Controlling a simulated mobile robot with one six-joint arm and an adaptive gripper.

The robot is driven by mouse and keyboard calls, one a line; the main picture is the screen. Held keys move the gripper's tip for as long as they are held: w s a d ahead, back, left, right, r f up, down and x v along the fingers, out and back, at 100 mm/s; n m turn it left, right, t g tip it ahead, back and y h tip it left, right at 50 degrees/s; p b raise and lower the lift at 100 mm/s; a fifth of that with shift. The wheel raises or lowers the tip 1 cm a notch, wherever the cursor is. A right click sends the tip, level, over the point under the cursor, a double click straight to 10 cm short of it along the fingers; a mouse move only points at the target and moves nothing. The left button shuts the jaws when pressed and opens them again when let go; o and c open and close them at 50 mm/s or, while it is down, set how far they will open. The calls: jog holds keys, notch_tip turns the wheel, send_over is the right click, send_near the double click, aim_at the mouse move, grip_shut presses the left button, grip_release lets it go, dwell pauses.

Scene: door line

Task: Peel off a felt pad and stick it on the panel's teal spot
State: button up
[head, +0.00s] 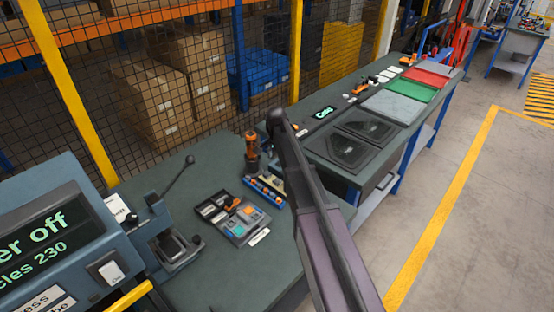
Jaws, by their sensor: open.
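My arm (325,225) rises from the bottom of the head view, and its dark rounded joint (276,117) stands over the bench. My gripper does not show in this view. No felt pad can be made out for certain. A small dark tray (213,212) on the near bench holds small blue and orange pieces; what they are is too small to tell. Two dark moulded panels (338,153) lie on the bench right of my arm. I cannot make out a teal spot on them.
A press (60,245) with a lever and a "Power off"-type display stands at left. A blue tray of small parts (265,188) and an orange tool (251,143) stand near my arm. Grey, green and red sheets (412,87) lie farther along. The floor at right is clear.

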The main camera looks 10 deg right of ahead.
aim_at(276, 180)
jog(key=shift+f+b, duration=5.2)
jog(key=shift+f, duration=0.3)
grip_shut()
jog(key=shift+r, duration=0.2)
jog(key=shift+r+p, duration=2.95)
jog(key=shift+p, duration=0.25)
